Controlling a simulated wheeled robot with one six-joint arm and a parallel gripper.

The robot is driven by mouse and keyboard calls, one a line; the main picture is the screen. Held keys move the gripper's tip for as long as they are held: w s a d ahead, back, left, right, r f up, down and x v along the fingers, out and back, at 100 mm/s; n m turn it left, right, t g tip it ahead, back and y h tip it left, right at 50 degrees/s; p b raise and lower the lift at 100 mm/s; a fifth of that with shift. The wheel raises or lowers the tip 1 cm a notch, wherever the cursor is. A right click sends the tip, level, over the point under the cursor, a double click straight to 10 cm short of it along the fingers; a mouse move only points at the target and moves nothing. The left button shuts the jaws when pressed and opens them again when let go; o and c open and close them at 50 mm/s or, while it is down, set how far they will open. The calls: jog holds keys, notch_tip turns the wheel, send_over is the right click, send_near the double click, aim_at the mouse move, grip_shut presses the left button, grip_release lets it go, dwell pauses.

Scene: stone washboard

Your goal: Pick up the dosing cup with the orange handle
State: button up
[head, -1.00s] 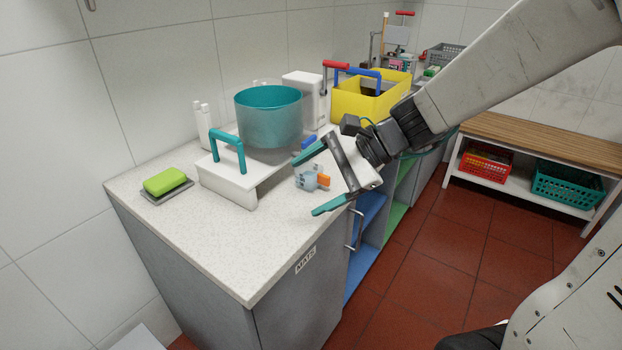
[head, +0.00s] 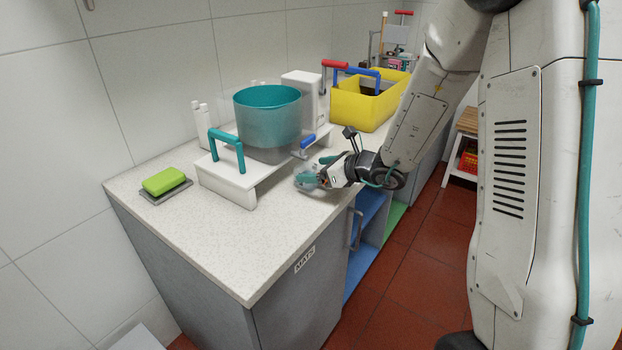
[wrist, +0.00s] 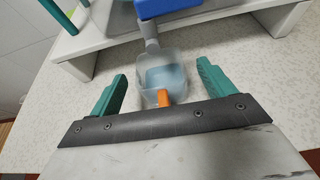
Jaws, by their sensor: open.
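The dosing cup (wrist: 162,72) is small, translucent and pale blue, with a short orange handle (wrist: 163,97) pointing toward my gripper. It stands on the speckled counter (head: 250,240) in front of the white stand (head: 232,183). My gripper (wrist: 163,74) is open, with one teal finger on each side of the cup and a visible gap on both sides. The orange handle lies between the fingers, close to the dark palm bar. In the head view my gripper (head: 316,170) is low over the counter and partly hides the cup.
A blue handle (head: 307,141) is just beyond the cup. A green sponge (head: 164,181) lies left; a yellow caddy (head: 365,103) stands behind. The front counter is clear.

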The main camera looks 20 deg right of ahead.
jog(key=shift+x, duration=1.15)
jog(key=c, duration=1.1)
jog(key=shift+r, duration=0.1)
jog(key=shift+r, duration=0.15)
jog(key=shift+r, duration=0.5)
jog(key=shift+s+r, duration=0.1)
jog(key=s+d, duration=0.3)
jog(key=s, duration=0.1)
jog(key=s+d, duration=0.4)
jog(key=s, duration=0.1)
jog(key=s+d, duration=0.3)
jog(key=s, duration=0.2)
jog(key=shift+s+d, duration=0.15)
jog(key=shift+d, duration=0.1)
